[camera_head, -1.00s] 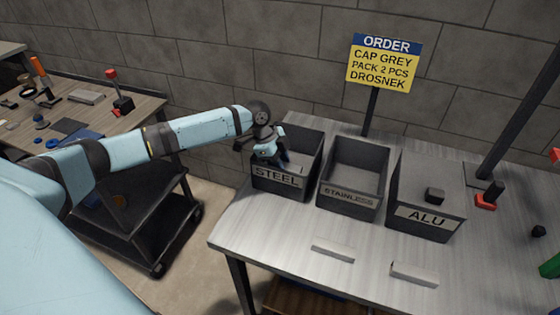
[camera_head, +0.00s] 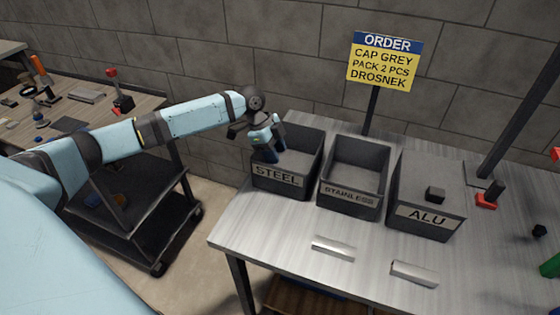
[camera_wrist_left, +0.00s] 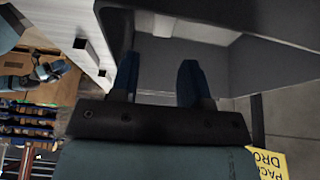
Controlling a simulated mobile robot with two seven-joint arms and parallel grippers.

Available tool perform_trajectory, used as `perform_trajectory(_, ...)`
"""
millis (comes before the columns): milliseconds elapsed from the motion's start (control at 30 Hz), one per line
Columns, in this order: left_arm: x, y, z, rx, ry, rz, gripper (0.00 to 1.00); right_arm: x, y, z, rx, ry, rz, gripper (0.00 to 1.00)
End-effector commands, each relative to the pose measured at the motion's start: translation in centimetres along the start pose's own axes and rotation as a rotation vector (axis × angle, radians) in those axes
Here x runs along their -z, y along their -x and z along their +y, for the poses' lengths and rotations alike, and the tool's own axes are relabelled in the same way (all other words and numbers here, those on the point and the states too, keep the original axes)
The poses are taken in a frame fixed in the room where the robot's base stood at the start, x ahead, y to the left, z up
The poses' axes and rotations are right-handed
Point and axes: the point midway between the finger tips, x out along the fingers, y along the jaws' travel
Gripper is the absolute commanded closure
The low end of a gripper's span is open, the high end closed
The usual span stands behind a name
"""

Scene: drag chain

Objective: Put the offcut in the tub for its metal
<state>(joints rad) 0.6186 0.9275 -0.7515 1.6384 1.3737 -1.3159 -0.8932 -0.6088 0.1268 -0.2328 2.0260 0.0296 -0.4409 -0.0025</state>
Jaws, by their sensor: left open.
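Three dark grey tubs stand in a row on the metal table: STEEL (camera_head: 277,177), STAINLESS (camera_head: 349,196) and ALU (camera_head: 421,218). My left gripper (camera_head: 270,155) is open at the left part of the STEEL tub's mouth. In the left wrist view its two dark blue fingers (camera_wrist_left: 158,85) are apart with nothing between them. Beyond them is a tub's inside, with a small pale piece (camera_wrist_left: 163,25) on its light floor; I cannot tell whether it is the offcut. Part of my right arm seems to show at the left there, its jaws unclear.
Two pale bars, one left (camera_head: 333,248) and one right (camera_head: 414,273), lie at the table's front. A small dark block (camera_head: 435,194) shows at the ALU tub. The order sign (camera_head: 383,62) stands behind the tubs. The table's front left is clear.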

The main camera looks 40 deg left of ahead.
Motion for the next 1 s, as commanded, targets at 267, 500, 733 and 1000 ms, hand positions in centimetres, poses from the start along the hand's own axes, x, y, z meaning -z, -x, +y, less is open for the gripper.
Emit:
perform_trajectory(267, 0.1, 6.2, -0.1, 0.005, -0.001, 0.001, 0.58, 0.2, 0.1, 0.0, 0.001, 0.001, 0.004, 0.57)
perform_trajectory(500, 0.1, 8.3, -0.1, 0.004, 0.000, 0.001, 0.58, 0.3, 0.1, -0.1, 0.001, 0.001, 0.005, 0.57)
perform_trajectory(733, 0.1, 8.5, -0.1, 0.004, 0.000, 0.001, 0.58, 0.2, 0.1, -0.1, 0.001, 0.002, 0.004, 0.57)
perform_trajectory(1000, 0.1, 8.5, -0.1, 0.004, -0.001, 0.001, 0.58, 0.1, 0.1, -0.1, 0.001, 0.002, 0.002, 0.57)
